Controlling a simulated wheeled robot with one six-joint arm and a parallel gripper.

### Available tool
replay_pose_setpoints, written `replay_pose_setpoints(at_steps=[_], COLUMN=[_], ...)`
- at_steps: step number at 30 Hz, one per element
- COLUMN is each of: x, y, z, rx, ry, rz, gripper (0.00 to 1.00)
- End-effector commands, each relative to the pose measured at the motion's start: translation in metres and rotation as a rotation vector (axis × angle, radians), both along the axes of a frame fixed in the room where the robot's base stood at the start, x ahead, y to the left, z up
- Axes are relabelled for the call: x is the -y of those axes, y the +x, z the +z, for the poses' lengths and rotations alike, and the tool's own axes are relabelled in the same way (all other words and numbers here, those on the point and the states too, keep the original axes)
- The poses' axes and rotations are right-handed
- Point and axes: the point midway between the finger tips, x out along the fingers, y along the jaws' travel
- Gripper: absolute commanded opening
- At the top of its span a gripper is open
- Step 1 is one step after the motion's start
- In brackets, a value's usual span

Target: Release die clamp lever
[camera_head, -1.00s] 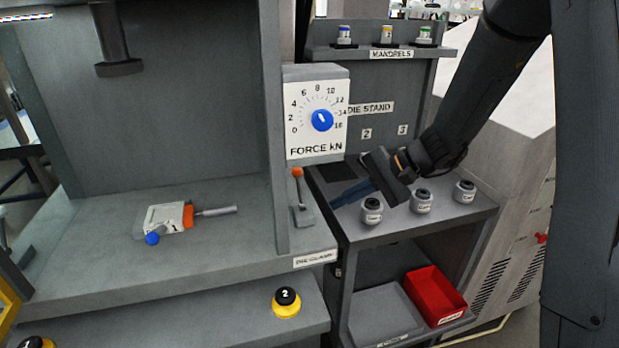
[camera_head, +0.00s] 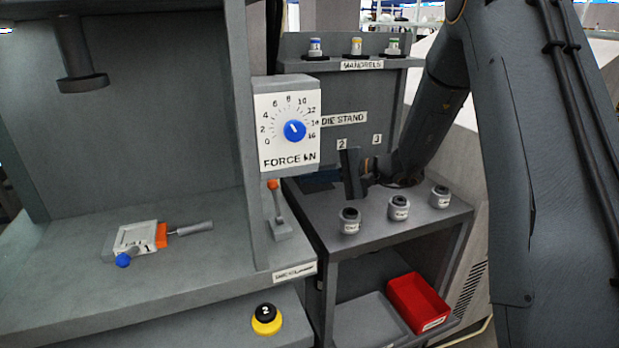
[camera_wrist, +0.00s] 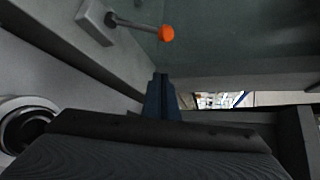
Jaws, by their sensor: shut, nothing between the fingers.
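The die clamp lever (camera_head: 278,206) has an orange knob on a thin metal stem and stands nearly upright from a small grey base. It is beside the press post, behind the label reading like "DIE CLAMP" (camera_head: 295,272). In the wrist view its orange knob (camera_wrist: 167,33) is at the top, apart from the fingertips. My gripper (camera_head: 308,182) is right of the lever, over the left part of the die stand. Its blue fingers (camera_wrist: 161,82) are shut and empty, pointing toward the lever side. I see no contact with the lever.
The press post and force dial panel (camera_head: 288,125) stand close to the lever. Several grey dies, one here (camera_head: 349,221), stand on the die stand top (camera_head: 380,242). A clamp-like block (camera_head: 138,238) lies on the press bed. A red bin (camera_head: 418,302) sits below.

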Motion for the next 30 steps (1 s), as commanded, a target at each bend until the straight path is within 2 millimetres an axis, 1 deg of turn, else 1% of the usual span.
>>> replay_pose_setpoints(at_steps=[1, 6, 11, 12, 16, 21, 30], x=[-0.009, -0.039, -0.066, -0.069, -0.07, -0.072, -0.072], y=[0.003, 0.016, 0.029, 0.027, 0.009, -0.003, -0.006], z=[-0.002, -0.012, -0.021, -0.02, -0.01, -0.007, -0.007], rx=[-0.001, -0.002, -0.002, -0.002, -0.001, -0.001, 0.0], ry=[0.0, -0.001, 0.0, 0.0, 0.0, 0.0, -0.001], rz=[0.003, 0.005, 0.003, 0.002, 0.0, 0.0, -0.001], gripper=[0.0, 0.0, 0.0, 0.0, 0.0, 0.0, 0.0])
